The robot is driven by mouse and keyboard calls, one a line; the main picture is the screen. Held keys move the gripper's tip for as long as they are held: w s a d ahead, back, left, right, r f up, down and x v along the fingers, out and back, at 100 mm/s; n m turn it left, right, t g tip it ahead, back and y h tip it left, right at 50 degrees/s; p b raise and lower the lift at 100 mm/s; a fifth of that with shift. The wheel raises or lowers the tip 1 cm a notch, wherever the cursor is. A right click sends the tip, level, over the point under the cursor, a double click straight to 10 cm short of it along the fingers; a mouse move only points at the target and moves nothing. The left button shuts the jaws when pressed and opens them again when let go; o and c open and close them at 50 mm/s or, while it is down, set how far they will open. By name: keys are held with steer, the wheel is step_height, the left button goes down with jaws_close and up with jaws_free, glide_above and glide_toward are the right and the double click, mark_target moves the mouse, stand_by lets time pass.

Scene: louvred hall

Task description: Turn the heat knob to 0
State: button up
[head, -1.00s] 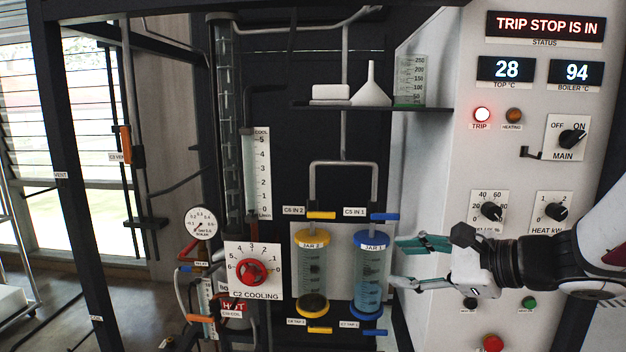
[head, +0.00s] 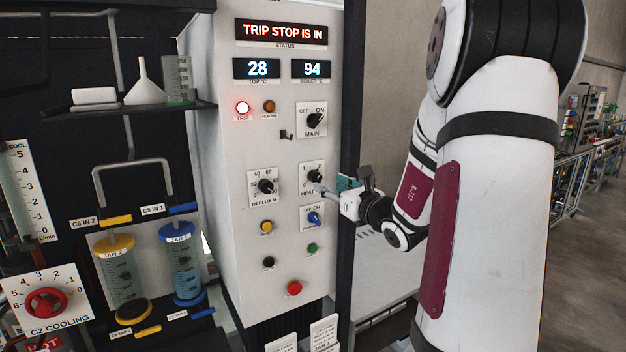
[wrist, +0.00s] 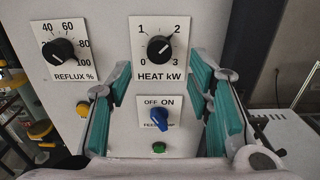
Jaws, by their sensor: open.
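The heat knob (wrist: 159,48) is a black round knob on a white plate marked 0 to 3 and "HEAT kW". Its white pointer line aims to the upper right, near the 2. In the head view the knob (head: 314,177) is on the white panel, just left of my gripper (head: 341,190). In the wrist view my gripper (wrist: 161,72) is open, with a teal finger to each side of the HEAT plate. The knob shows between the fingers, slightly above the line of their tips. Nothing is held, and I see no contact with the knob.
The reflux knob (wrist: 58,52) is left of the heat plate. The blue feed pump knob (wrist: 159,117) and a green button (wrist: 159,147) are below it. The main switch (head: 314,120) is above, beside a small black hook. A red button (head: 294,288) is lower down. A dark post (head: 350,80) edges the panel.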

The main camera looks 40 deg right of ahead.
mark_target(317, 178)
steer(key=shift+b+x, duration=1.05)
steer(key=shift+x, duration=2.35)
steer(key=shift+a, duration=0.1)
jaws_close()
